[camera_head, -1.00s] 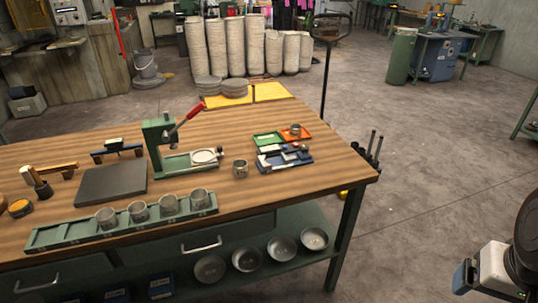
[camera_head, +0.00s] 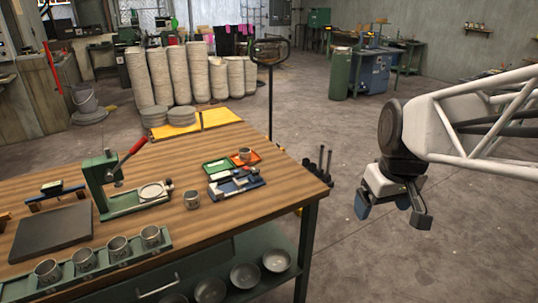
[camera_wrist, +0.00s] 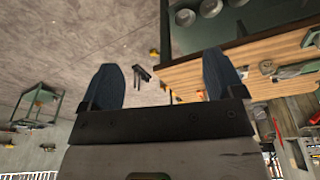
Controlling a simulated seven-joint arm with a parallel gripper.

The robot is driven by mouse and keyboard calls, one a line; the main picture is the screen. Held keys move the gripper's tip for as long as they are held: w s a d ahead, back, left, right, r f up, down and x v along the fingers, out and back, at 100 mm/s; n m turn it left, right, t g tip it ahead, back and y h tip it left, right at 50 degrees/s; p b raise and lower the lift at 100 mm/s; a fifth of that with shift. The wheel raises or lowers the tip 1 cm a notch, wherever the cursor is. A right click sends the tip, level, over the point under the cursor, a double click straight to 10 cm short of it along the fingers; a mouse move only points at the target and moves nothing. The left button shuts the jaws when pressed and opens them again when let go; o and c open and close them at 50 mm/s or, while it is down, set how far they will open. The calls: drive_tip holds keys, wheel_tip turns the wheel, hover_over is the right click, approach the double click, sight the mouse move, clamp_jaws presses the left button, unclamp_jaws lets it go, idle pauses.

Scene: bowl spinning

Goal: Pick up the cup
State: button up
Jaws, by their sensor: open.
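Several grey metal cups are in the head view. A row of them (camera_head: 118,247) stands in the long green rack (camera_head: 18,287) at the table's front left. I cannot tell which cup is meant. My gripper (camera_head: 391,212) is open and empty, off to the right of the table and apart from every cup. In the wrist view, its two dark blue fingers (camera_wrist: 163,78) are spread with nothing between them.
The wooden table (camera_head: 255,200) also carries the lever press (camera_head: 100,185) with its red handle, a dark slab (camera_head: 50,232), and a blue tray (camera_head: 235,184) of small items. Metal bowls (camera_head: 245,276) sit on the shelf below.

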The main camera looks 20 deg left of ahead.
drive_tip(key=w+a+f+n+g, duration=0.15)
drive_tip(key=w+a+n, duration=0.25)
drive_tip(key=w+a, duration=0.65)
drive_tip(key=w+a+f+n, duration=0.3)
drive_tip(key=w+a+n, duration=0.3)
drive_tip(key=a, duration=0.8)
drive_tip(key=w+a+f+n, duration=0.1)
drive_tip(key=a+f, duration=0.3)
drive_tip(key=a, duration=0.6)
drive_tip(key=w+a+f+n, duration=0.1)
drive_tip(key=a+f+n, duration=0.2)
drive_tip(key=a, duration=0.8)
drive_tip(key=w+a+f+n+g, duration=0.1)
drive_tip(key=a+f+n, duration=0.2)
drive_tip(key=a+f, duration=0.4)
drive_tip(key=a, duration=0.3)
drive_tip(key=shift+w+a+f+y, duration=0.15)
drive_tip(key=shift+w+y, duration=0.15)
drive_tip(key=shift+w, duration=0.05)
drive_tip(key=shift+f, duration=0.1)
drive_tip(key=shift+a+f, duration=0.1)
drive_tip(key=shift+f, duration=1.1)
drive_tip(key=shift+f, duration=0.1)
